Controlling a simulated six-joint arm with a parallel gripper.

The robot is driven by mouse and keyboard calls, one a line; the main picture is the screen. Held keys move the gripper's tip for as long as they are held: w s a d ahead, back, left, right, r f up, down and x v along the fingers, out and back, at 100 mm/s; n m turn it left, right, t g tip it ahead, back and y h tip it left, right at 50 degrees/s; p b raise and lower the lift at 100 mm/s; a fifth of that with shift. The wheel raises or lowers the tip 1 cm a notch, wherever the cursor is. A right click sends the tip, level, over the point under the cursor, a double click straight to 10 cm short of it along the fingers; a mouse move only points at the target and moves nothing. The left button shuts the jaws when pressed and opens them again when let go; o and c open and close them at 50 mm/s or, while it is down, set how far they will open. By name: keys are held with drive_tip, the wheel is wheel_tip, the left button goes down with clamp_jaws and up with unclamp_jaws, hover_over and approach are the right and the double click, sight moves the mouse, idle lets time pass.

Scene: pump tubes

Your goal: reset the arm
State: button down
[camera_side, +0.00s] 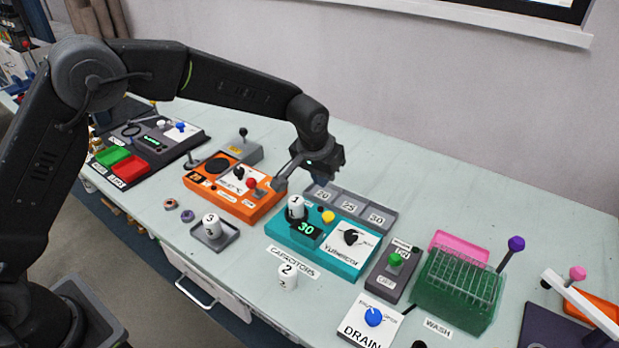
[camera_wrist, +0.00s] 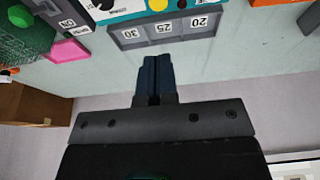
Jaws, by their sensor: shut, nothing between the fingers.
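My gripper (camera_side: 319,178) hangs over the back part of the bench, above and behind the teal box (camera_side: 325,262). In the wrist view its two dark fingers (camera_wrist: 157,70) are together, with nothing between them. White cylinder 1 (camera_side: 297,207) stands on the teal box beside a display reading 30. White cylinder 2 (camera_side: 288,275) stands on the bench in front, by the CAPACITORS label. White cylinder 3 (camera_side: 212,225) stands on a small grey tray (camera_side: 228,240) to the left. The grey tray marked 20, 25 and 30 (camera_side: 349,206) lies behind the teal box, with its compartments empty.
An orange box (camera_side: 232,198) with knobs stands left of the teal box. At right are a grey box with a green knob (camera_side: 389,275), the DRAIN panel (camera_side: 372,324) and a green rack (camera_side: 458,293).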

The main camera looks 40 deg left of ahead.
drive_tip(key=s+a+r+t, duration=0.1)
drive_tip(key=s+a+r, duration=0.3)
drive_tip(key=s+r, duration=0.3)
drive_tip(key=s+a+r, duration=0.4)
drive_tip(key=s+r, duration=0.3)
drive_tip(key=r, duration=0.1)
drive_tip(key=s+a, duration=0.2)
drive_tip(key=s, duration=0.7)
drive_tip(key=s+a+t, duration=0.1)
drive_tip(key=s+a, duration=0.1)
drive_tip(key=s, duration=0.8)
drive_tip(key=shift+a, duration=0.4)
